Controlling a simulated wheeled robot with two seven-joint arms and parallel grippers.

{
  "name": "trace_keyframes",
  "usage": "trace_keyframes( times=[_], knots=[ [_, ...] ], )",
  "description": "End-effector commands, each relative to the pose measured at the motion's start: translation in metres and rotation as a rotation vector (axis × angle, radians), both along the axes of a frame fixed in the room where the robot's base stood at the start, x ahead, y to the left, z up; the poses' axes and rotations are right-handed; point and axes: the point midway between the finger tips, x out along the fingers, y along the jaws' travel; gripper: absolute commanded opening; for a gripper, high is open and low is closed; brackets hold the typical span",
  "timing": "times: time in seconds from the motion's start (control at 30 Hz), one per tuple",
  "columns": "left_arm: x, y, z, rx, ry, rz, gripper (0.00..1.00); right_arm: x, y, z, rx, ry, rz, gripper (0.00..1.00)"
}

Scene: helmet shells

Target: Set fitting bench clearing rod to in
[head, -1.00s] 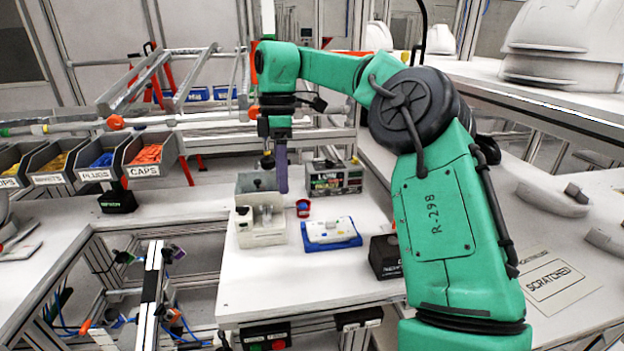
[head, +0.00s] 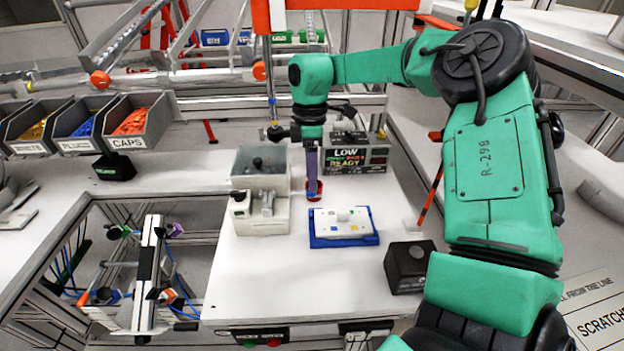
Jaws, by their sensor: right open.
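A pale fixture on the fitting bench (head: 245,285) has a grey open-topped bin (head: 247,180) at its back with a black round knob (head: 257,163) in it. Its lower front block (head: 262,222) carries a small grey upright piece (head: 268,200) and a dark knob at the left. I cannot tell which of these is the clearing rod. My right gripper (head: 312,192) points down to the right of the fixture, apart from it, with its purple fingers in front of a small red cup (head: 316,184). It is open and seems empty. My left gripper is not in view.
A display box (head: 355,157) reading LOW and READY stands behind. A white block on a blue tray (head: 342,241) and a black box (head: 408,265) sit to the right. Bins of caps (head: 135,120) are at left. The bench's front middle is clear.

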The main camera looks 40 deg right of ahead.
Motion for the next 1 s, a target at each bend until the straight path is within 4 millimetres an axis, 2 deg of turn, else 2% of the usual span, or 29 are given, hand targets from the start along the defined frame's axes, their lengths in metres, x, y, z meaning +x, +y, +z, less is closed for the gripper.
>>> trace_keyframes(
  times=[0.1, 0.2, 0.43, 0.47, 0.5, 0.57, 0.6, 1.0],
  knots=[
    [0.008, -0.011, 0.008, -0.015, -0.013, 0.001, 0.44, -0.003, 0.002, -0.018, 0.001, 0.002, 0.000, 0.54],
    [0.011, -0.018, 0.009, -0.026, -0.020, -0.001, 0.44, -0.004, 0.003, -0.026, 0.000, 0.000, 0.001, 0.54],
    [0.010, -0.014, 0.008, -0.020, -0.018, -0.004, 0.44, -0.004, 0.003, -0.029, -0.001, -0.001, 0.000, 0.54],
    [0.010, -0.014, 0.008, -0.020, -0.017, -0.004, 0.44, -0.004, 0.003, -0.029, -0.001, -0.001, 0.000, 0.46],
    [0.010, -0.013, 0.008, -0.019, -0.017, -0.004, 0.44, -0.004, 0.003, -0.029, -0.001, -0.001, 0.000, 0.31],
    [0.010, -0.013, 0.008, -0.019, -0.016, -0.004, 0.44, -0.004, 0.003, -0.029, -0.001, -0.001, 0.000, 0.08],
    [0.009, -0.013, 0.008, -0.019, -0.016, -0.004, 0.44, -0.004, 0.003, -0.029, -0.001, -0.001, 0.000, 0.00],
    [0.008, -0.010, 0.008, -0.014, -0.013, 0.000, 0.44, -0.003, 0.002, -0.028, -0.001, -0.002, 0.000, 0.00]
  ],
)
